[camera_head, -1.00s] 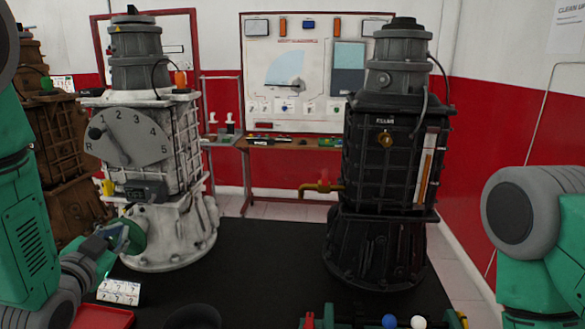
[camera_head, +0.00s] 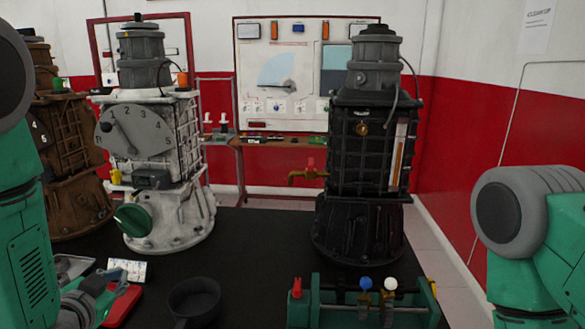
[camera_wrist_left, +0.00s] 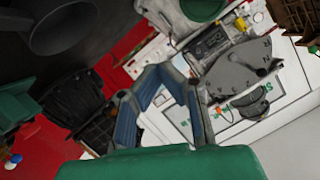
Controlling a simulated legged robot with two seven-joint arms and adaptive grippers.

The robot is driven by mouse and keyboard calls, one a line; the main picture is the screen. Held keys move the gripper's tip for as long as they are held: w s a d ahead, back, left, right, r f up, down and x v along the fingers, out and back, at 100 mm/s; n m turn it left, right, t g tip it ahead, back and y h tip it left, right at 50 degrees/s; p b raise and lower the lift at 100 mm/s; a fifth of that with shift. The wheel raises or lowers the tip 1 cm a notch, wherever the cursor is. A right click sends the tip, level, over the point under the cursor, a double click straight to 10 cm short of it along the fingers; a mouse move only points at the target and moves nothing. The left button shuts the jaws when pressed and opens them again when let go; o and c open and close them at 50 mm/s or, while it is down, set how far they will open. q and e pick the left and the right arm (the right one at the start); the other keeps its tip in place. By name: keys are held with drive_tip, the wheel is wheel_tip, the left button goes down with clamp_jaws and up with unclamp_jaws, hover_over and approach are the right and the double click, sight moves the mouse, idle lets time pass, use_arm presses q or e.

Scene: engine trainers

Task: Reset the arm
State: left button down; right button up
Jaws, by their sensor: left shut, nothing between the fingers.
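My left gripper (camera_head: 112,283) is low at the left in the head view, shut and empty, above the red tray (camera_head: 122,308). It stands clear of the green round knob (camera_head: 133,220) at the foot of the white engine trainer (camera_head: 190,150). In the left wrist view my left gripper (camera_wrist_left: 162,72) shows its blue-padded fingers closed in a loop, with nothing between them. The white engine's grey dial (camera_head: 135,128) carries a pointer. My right arm comes in at the right edge of the head view; its gripper is out of frame.
A black engine trainer (camera_head: 370,150) stands at centre right, with a green rack (camera_head: 345,310) in front. A dark round pot (camera_head: 194,300) and a white card (camera_head: 128,269) are on the black table. A brown engine (camera_head: 70,150) stands at far left. Bare tabletop (camera_head: 255,245) lies between the engines.

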use_arm(q)
drive_tip(key=s+d+f+n+g, duration=0.1)
drive_tip(key=s+d+f+g, duration=0.15)
drive_tip(key=s+f, duration=0.45)
drive_tip(key=s+d+f+n+g, duration=0.1)
drive_tip(key=s+d+f+g, duration=0.1)
drive_tip(key=s+f+g, duration=0.5)
drive_tip(key=s+d+f+n+g, duration=0.1)
drive_tip(key=s+f+g, duration=0.1)
drive_tip(key=s+f, duration=0.4)
drive_tip(key=s+d+f+n+g+h, duration=0.1)
drive_tip(key=s+f, duration=0.4)
drive_tip(key=s, duration=0.7)
drive_tip(key=shift+s+d+f+g+b, duration=0.4)
drive_tip(key=shift+d+g+b, duration=0.1)
drive_tip(key=shift+g, duration=0.25)
drive_tip(key=shift+a, duration=0.25)
drive_tip(key=shift+d, duration=0.1)
